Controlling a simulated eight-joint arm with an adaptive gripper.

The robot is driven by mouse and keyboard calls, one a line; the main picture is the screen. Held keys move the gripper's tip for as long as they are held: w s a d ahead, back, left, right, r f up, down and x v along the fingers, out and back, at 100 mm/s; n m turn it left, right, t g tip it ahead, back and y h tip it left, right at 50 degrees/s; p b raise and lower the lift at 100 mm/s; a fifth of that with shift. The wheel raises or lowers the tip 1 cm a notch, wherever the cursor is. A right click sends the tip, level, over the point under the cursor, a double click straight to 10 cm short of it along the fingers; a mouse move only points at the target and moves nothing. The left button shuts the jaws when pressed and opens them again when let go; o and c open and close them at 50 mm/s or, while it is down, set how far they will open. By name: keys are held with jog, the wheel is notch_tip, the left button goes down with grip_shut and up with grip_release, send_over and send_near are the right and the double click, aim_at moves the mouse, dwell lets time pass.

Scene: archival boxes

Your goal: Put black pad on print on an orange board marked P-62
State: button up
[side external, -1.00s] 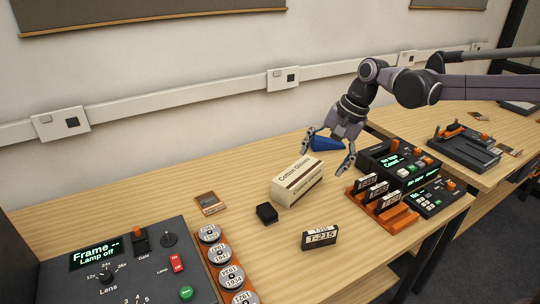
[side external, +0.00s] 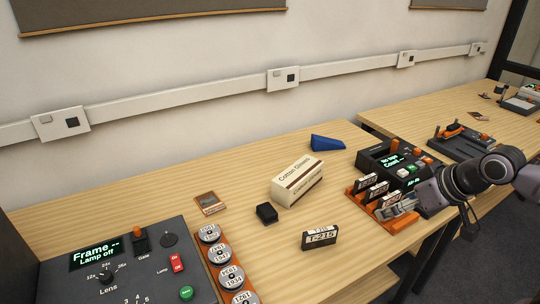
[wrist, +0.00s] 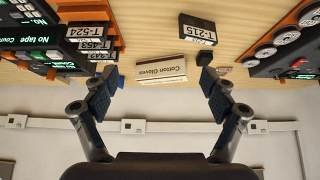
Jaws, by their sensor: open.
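A small black block that looks like the black pad (side external: 266,213) sits on the near wooden table, left of the cotton gloves box. A small print on an orange-brown board (side external: 209,203) lies flat farther left, by the frame console; its marking is too small to read. My gripper (side external: 428,217) is at the right end of this table, over the front of the orange tape rack, well away from the pad. In the wrist view my gripper (wrist: 160,76) is open and empty; the pad (wrist: 204,58) shows beyond one fingertip.
The cotton gloves box (side external: 297,181) stands right of the pad. A T-215 cassette (side external: 320,237) stands nearer the front. An orange rack (side external: 392,221) holds cassettes, a blue wedge (side external: 326,143) lies behind, and a console (side external: 130,262) with round cans fills the left.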

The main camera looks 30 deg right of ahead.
jog(key=shift+w+r, duration=0.1)
dwell(0.3)
jog(key=w+a+r+n+g, duration=0.25)
jog(key=w+r+n, duration=0.25)
jog(key=w, duration=0.3)
jog(key=n+g+h, duration=0.3)
jog(key=n+g, duration=0.1)
jog(key=n, duration=0.5)
send_over(267, 209)
jog(key=s+d, duration=0.2)
jog(key=s, duration=0.1)
notch_tip(267, 209, down, 4)
jog(key=w+a+f+n+h, duration=0.2)
jog(key=w+a+f+n, duration=0.15)
jog(key=a+f, duration=0.45)
jog(key=shift+n+g+y, duration=0.25)
jog(key=shift+g+y, duration=0.05)
jog(key=shift+g, duration=0.05)
jog(key=x, duration=0.3)
jog(key=d+x, duration=0.1)
jog(key=x, duration=0.7)
jog(key=shift+s+d+r, duration=0.2)
jog(key=shift+r, duration=0.05)
jog(key=shift+c, duration=0.3)
jog(key=c, duration=1.3)
